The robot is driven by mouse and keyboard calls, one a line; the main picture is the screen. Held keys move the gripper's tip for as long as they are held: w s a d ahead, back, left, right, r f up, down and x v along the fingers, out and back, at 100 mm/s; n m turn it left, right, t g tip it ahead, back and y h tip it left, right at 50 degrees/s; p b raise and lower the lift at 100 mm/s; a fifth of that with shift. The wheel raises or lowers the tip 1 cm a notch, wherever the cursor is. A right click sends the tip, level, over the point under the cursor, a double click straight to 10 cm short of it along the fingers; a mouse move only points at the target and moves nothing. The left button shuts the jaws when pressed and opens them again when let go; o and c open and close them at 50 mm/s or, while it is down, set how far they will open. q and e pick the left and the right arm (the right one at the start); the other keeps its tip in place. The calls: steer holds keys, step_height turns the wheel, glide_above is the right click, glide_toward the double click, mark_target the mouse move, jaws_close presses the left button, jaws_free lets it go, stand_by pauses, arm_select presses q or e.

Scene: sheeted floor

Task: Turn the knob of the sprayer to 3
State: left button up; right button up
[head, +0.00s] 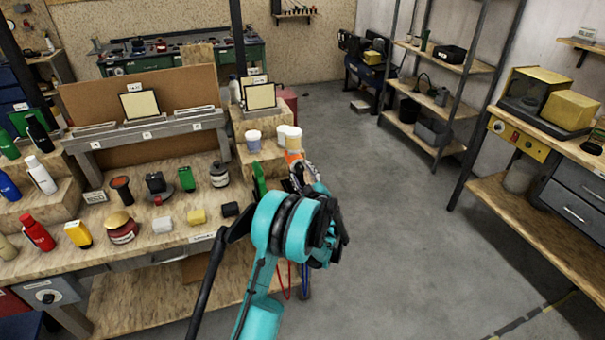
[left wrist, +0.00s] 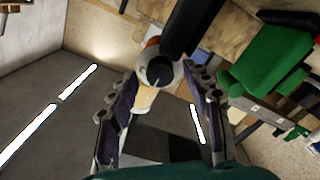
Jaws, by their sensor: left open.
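The sprayer (head: 293,156), with orange and white parts, is at the right end of the workbench in the head view, partly hidden by my left arm. In the left wrist view a round dark knob (left wrist: 160,72) sits on its pale body, with an orange patch beside it. A thick black cylinder reaches over the knob's upper right side. My left gripper (left wrist: 162,108) is open, with one finger on each side of the sprayer. I cannot tell whether the fingers touch it. The knob's numbers are too small to read. My right gripper is not in view.
The workbench (head: 180,235) holds bottles, jars and small blocks. White cups (head: 253,140) stand close to the sprayer. A green object (left wrist: 268,65) is to the right in the wrist view. Shelves (head: 440,105) and a side bench (head: 545,215) stand right, across clear grey floor (head: 400,260).

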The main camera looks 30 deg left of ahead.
arm_select(q)
steer(key=shift+w+a, duration=0.4)
steer(key=shift+a, duration=0.15)
